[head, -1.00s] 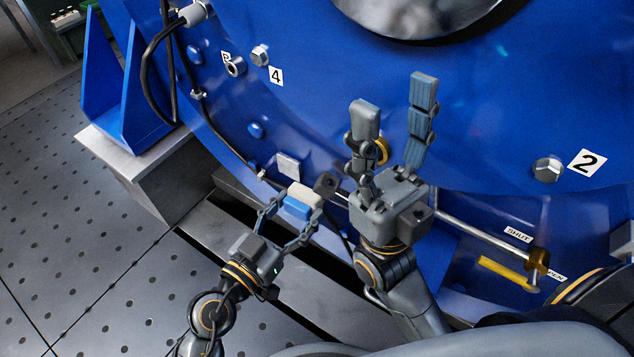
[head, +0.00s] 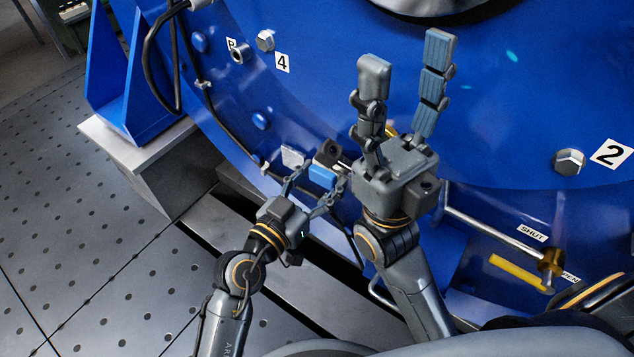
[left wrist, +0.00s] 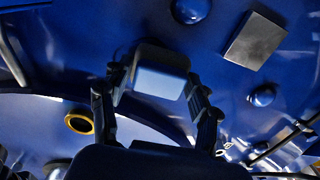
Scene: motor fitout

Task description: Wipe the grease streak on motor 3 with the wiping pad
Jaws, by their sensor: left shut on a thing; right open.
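The wiping pad (head: 322,176) is a small block with a blue face. My left gripper (head: 316,183) is shut on it, close to the lower part of the large blue motor housing (head: 480,110). In the left wrist view the pad (left wrist: 158,83) sits between the two fingers, its face pale blue. I cannot tell whether it touches the housing. My right gripper (head: 407,62) is open and empty, pointing up in front of the housing. I cannot make out a grease streak or a number 3 label.
A small grey plate (head: 292,157) is on the housing just left of the pad. Labels 4 (head: 282,63) and 2 (head: 611,153) sit beside bolts. A brass valve (head: 550,265) with a yellow handle is at lower right. A cable runs down the left side.

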